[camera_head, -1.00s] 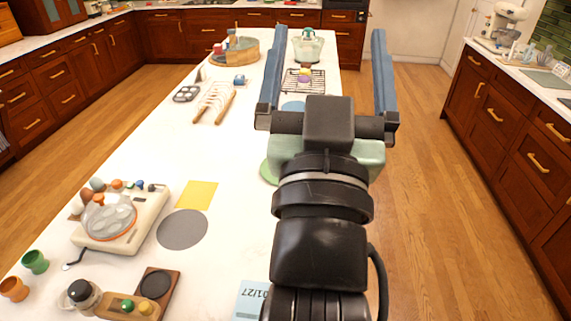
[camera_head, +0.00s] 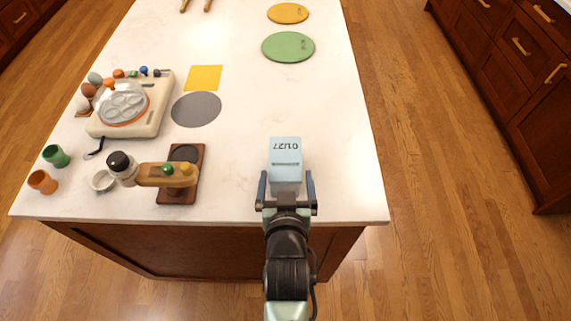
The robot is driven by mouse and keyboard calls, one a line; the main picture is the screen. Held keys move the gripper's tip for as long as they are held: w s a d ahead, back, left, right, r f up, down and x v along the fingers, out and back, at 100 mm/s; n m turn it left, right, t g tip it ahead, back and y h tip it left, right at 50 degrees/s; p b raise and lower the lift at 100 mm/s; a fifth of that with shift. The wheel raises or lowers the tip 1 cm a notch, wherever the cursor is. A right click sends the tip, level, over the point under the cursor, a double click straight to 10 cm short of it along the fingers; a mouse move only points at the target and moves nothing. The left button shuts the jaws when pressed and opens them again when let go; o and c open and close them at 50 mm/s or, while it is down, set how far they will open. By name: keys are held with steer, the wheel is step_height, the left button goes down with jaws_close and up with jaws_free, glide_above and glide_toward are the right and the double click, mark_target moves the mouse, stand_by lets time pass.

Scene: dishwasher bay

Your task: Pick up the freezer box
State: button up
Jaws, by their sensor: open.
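The freezer box (camera_head: 286,160) is a pale blue box with "01/27" written on its top. It stands on the white island counter near the front edge, right of the middle. My gripper (camera_head: 286,186) is open at the near end of the box. Its two fingers lie to the left and right of the box's near part. Whether the fingers touch the box cannot be told. The gripper body hides the front edge of the counter below the box.
A wooden stand (camera_head: 180,190) with small knobs and a jar (camera_head: 121,165) are to the left. An egg cooker (camera_head: 128,105), grey disc (camera_head: 196,109) and yellow sheet (camera_head: 204,77) lie farther left. Green (camera_head: 288,47) and orange (camera_head: 288,13) discs lie beyond the box. The counter right of it is clear.

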mark_target(285, 165)
steer(key=shift+p+x, duration=0.6)
steer(key=shift+x, duration=3)
steer(key=shift+a+r, duration=0.1)
steer(key=shift+c, duration=0.2)
steer(key=c, duration=1.4)
steer(key=shift+w+r, duration=0.1)
jaws_close()
step_height(285, 165, up, 10)
steer(key=shift+b, duration=0.3)
